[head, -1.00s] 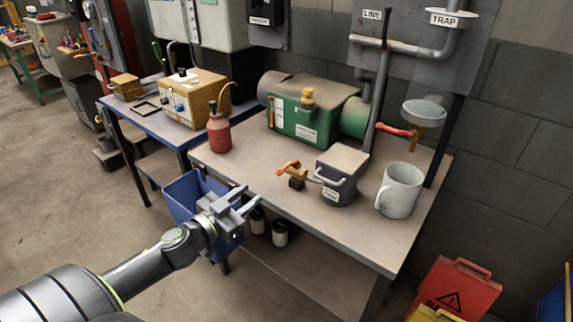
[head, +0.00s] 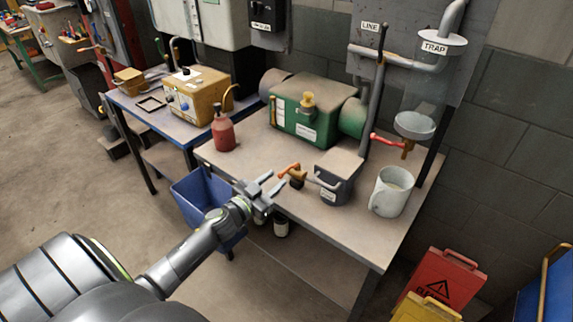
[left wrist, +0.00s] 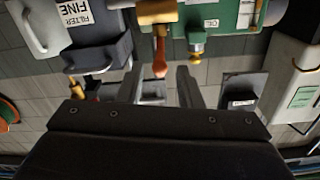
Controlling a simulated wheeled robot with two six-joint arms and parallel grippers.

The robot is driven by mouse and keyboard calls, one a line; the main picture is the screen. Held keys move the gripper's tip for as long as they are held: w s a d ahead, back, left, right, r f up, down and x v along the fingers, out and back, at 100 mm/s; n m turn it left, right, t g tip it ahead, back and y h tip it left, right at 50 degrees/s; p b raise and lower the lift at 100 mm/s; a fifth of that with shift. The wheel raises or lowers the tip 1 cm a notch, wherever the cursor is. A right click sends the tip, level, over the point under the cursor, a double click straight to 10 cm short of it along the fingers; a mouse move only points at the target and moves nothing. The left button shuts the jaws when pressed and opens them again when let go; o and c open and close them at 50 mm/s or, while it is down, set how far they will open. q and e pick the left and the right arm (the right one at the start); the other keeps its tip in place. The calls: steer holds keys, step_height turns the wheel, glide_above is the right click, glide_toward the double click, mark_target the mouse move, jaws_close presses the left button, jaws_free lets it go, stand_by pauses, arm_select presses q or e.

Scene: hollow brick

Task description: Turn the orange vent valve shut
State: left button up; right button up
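The vent valve has an orange handle (head: 288,169) on a brass body (head: 298,179) and stands on the grey bench, left of a dark grey box. In the left wrist view the orange handle (left wrist: 160,62) points toward my gripper, with its end near the gap between the fingers. My left gripper (head: 277,181) is open and empty, just left of the handle near the bench's front edge. In the left wrist view its two fingers (left wrist: 161,84) stand apart. Whether they touch the handle I cannot tell. My right gripper is not in view.
The dark grey box (head: 336,183) with a pale handle and a grey mug (head: 390,192) stand right of the valve. A green machine (head: 308,115) is behind. A red bottle (head: 223,134) stands at left. A red lever (head: 387,139) sits below the trap. A blue bin (head: 199,197) is below.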

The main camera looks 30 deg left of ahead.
mark_target(289, 169)
arm_select(q)
steer(key=w, duration=0.6)
steer(key=shift+w+d, duration=0.15)
steer(key=shift+d, duration=0.2)
steer(key=shift+c, duration=0.3)
jaws_close()
